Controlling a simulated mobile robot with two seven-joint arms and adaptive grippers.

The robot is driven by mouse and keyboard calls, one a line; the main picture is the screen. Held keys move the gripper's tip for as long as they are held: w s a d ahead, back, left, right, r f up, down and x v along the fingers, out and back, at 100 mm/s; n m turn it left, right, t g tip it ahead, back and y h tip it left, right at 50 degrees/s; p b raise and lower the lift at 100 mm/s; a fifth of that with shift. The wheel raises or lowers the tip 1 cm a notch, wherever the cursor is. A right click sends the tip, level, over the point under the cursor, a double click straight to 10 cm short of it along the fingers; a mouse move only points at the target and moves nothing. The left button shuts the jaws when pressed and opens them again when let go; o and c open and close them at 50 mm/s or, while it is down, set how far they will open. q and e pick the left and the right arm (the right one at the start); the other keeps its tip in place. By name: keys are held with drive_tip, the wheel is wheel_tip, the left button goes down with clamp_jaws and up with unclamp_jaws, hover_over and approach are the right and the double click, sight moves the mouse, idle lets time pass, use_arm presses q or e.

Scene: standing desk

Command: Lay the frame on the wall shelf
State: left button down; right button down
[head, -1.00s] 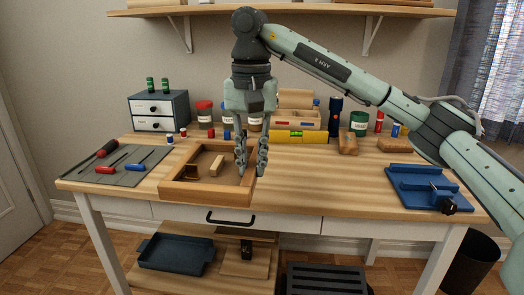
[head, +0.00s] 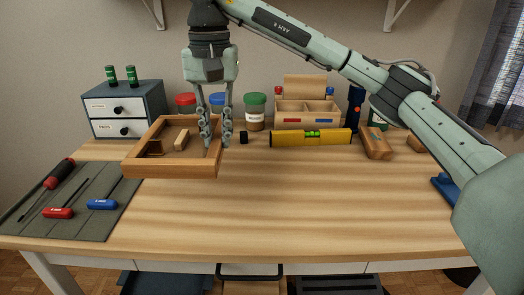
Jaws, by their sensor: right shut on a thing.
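The frame is a shallow square of light wood (head: 165,171) on the left of the head view, above the back left part of the desk. My right gripper (head: 215,142) points down and is shut on the frame's right side, one finger on each side of it. The frame appears raised off the desk, but the gap below it is hard to judge. A small wooden block (head: 182,139) and a darker brown piece (head: 154,147) show within its outline. The wall shelf's board is out of view; only its brackets (head: 397,14) show at the top. My left gripper is not in view.
A drawer box (head: 124,109) with two green bottles stands behind the frame. Jars (head: 255,111), a wooden organizer (head: 308,112) and a yellow level (head: 311,138) line the back. Screwdrivers lie on a grey mat (head: 92,220) at left. The desk's front middle (head: 270,215) is clear.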

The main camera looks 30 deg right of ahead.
drive_tip(key=shift+w, duration=0.35)
drive_tip(key=shift+w+d+f, duration=0.1)
drive_tip(key=shift+d+f, duration=0.05)
drive_tip(key=shift+d, duration=0.15)
drive_tip(key=d+f, duration=0.2)
drive_tip(key=d, duration=0.1)
drive_tip(key=d+f, duration=0.2)
drive_tip(key=d, duration=0.2)
drive_tip(key=s+d+f, duration=0.1)
drive_tip(key=d+f, duration=0.1)
drive_tip(key=d, duration=0.2)
drive_tip(key=shift+s+f, duration=0.1)
drive_tip(key=shift+f, duration=2.1)
drive_tip(key=shift+f, duration=0.15)
drive_tip(key=c, duration=1.5)
unclamp_jaws()
drive_tip(key=shift+o, duration=0.2)
